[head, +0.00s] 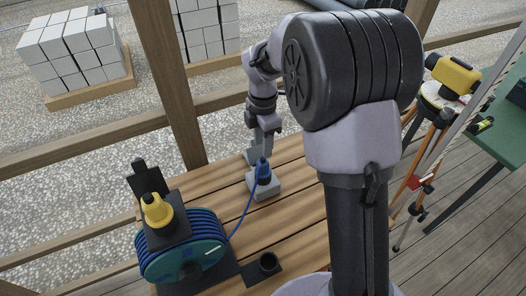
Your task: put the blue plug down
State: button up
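The blue plug (263,172) is upright in the head view, at or just above a small grey block (266,190) on the wooden bench. I cannot tell whether it touches the block. A blue cable (243,211) runs from it down to a cable reel (186,250). My gripper (259,158) points down right at the plug's top, with a grey finger showing to its left. The fingers are small and partly overlapped, so their grip on the plug is unclear.
The reel's stand carries a yellow plug-like piece (157,211). A yellow instrument on a tripod (453,74) and a green table (502,140) stand right. Wooden rails edge the bench's far side.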

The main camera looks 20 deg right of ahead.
jog(key=s+a+r+m+t+y, duration=0.1)
jog(key=s+a+r+m+t, duration=0.15)
jog(key=s+r+m, duration=1.05)
jog(key=s+a+r+m+t+y, duration=0.1)
jog(key=s+r+m+t, duration=0.1)
jog(key=s+m, duration=0.9)
jog(key=shift+s+a+m+t+p, duration=0.2)
jog(key=shift+s+m+t+p, duration=0.1)
jog(key=shift+s+t+p, duration=0.25)
jog(key=shift+s, duration=0.1)
